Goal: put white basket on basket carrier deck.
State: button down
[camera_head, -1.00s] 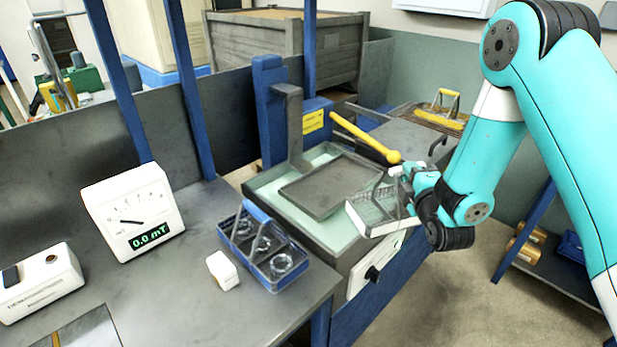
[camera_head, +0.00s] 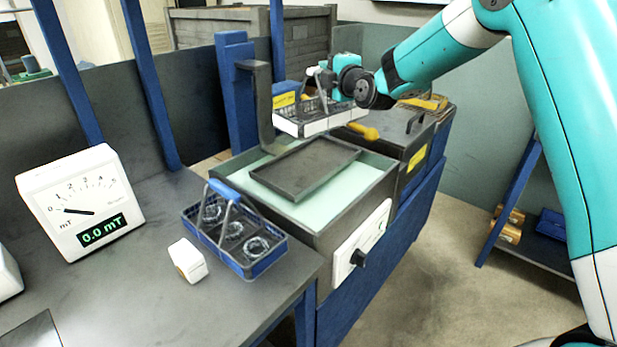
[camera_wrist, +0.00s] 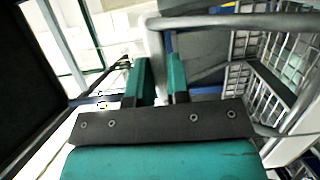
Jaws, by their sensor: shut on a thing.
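The white basket (camera_head: 318,122), a mesh basket with a white front and grey handle, hangs in the air above the far part of the tank. My gripper (camera_head: 322,82) is shut on its handle. In the wrist view my two teal fingers (camera_wrist: 156,82) are at the grey handle bar, with the basket's wire mesh (camera_wrist: 270,85) to the right. Below and in front of the basket, a dark flat tray-like deck (camera_head: 298,168), which looks like the carrier deck, lies bare in the tank. The basket is apart from it.
A dark upright post (camera_head: 260,105) stands close to the basket's left. The grey tank (camera_head: 350,205) has a pale green interior. A blue basket with glass parts (camera_head: 235,235) stands on the bench, beside a white block (camera_head: 188,260) and a meter (camera_head: 82,202). A yellow-ended lever (camera_head: 362,130) is right of the basket.

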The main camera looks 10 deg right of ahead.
jog(key=a+r+y+b, duration=0.1)
jog(key=r, duration=0.1)
jog(key=a+r+n+y+b, duration=0.1)
jog(key=r, duration=0.1)
jog(key=a+r+g+b, duration=0.1)
jog(key=r, duration=0.2)
jog(key=shift+w+a+n+y, duration=0.25)
jog(key=shift+w+n+y, duration=0.05)
jog(key=shift+n+y, duration=0.1)
notch_tip(320, 180, down, 20)
jog(key=p, duration=0.3)
jog(key=shift+r, duration=0.25)
jog(key=shift+f+b, duration=0.2)
jog(key=shift+b, duration=0.2)
jog(key=c, duration=1.1)
grip_release()
